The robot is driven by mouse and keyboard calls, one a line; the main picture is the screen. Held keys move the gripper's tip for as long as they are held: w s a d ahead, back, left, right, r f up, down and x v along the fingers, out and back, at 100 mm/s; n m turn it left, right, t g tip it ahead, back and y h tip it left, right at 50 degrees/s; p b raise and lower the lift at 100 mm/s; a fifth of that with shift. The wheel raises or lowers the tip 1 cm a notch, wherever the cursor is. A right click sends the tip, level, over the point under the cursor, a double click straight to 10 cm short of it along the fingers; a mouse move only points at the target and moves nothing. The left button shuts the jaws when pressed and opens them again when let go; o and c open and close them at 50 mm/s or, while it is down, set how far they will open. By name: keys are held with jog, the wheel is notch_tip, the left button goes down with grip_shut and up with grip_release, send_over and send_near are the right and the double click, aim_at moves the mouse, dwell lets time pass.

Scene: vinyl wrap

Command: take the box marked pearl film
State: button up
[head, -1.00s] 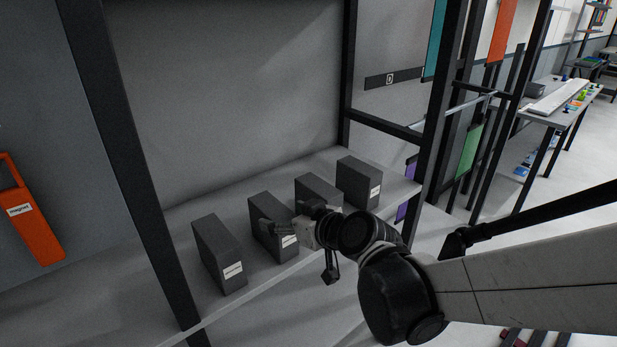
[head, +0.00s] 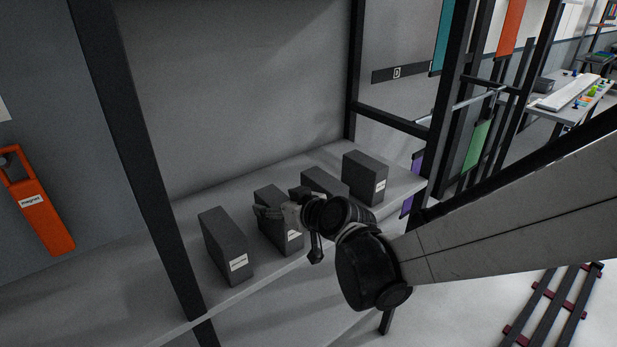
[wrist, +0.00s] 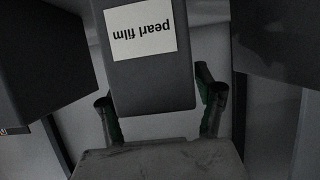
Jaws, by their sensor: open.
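The pearl film box (wrist: 147,75) is dark grey with a white label, which reads upside down in the wrist view. In the head view it appears to be the second box from the left (head: 291,247) on the shelf; its label is too small to read there. My gripper (head: 281,203) is open at about the height of the box's top. In the wrist view the two fingers of my gripper (wrist: 160,118) show on either side of the box's end, with gaps visible. Part of the box is hidden behind my gripper in the head view.
Similar grey boxes stand on the shelf (head: 185,232): one to the left (head: 222,240), one to the right (head: 322,182), partly hidden, and one at the far right (head: 366,175). Dark shelf posts (head: 130,150) frame the bay. An orange magnet holder (head: 42,215) hangs at the left.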

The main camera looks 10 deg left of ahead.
jog(key=shift+c, duration=0.3)
grip_shut()
jog(key=shift+r, duration=0.1)
